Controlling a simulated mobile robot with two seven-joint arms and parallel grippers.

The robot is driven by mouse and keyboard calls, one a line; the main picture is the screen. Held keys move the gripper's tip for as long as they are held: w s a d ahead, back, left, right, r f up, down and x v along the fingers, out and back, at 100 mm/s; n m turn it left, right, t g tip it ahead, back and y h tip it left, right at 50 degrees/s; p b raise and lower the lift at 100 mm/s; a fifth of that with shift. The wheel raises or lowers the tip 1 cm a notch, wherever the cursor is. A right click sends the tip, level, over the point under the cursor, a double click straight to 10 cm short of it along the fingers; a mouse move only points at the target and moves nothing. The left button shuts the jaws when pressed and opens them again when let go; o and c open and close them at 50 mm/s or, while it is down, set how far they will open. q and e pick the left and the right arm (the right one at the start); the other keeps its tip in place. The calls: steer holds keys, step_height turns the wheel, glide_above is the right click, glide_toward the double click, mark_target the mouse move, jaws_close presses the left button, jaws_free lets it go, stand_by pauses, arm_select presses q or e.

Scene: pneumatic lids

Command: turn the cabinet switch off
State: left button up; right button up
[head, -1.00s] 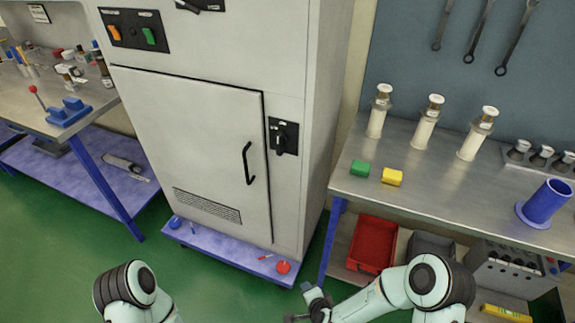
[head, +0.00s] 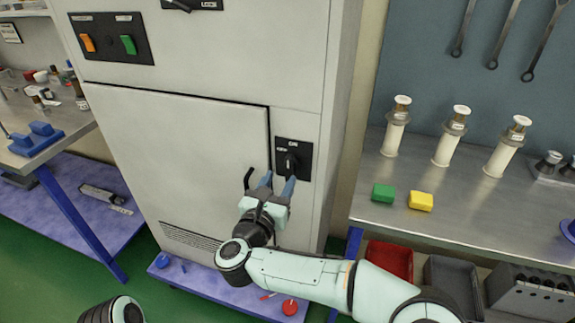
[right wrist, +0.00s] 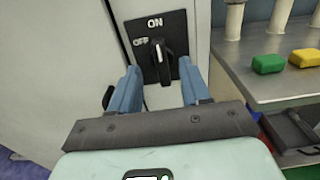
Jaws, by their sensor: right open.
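The cabinet switch (head: 291,162) is a black rotary knob on a black plate on the cabinet's front, right of the door. In the right wrist view the knob (right wrist: 161,62) stands about upright, toward the ON mark at the top; the OFF mark is at the left of the plate. My right gripper (head: 277,182) is open and empty, with its blue fingers just below the switch. In the right wrist view its fingers (right wrist: 159,80) stand on either side below the knob, apart from it as far as I can tell. My left gripper is out of view.
The black door handle (head: 248,179) is close beside my right gripper and partly hidden by it. A workbench (head: 460,222) at the right holds a green block (head: 383,193), a yellow block (head: 421,201) and white cylinders. Orange (head: 87,43) and green (head: 128,45) rockers sit higher up.

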mark_target(288, 165)
steer(key=x, duration=0.7)
steer(key=shift+f+p, duration=0.1)
steer(key=shift+p, duration=0.25)
steer(key=shift+a, duration=0.1)
jaws_close()
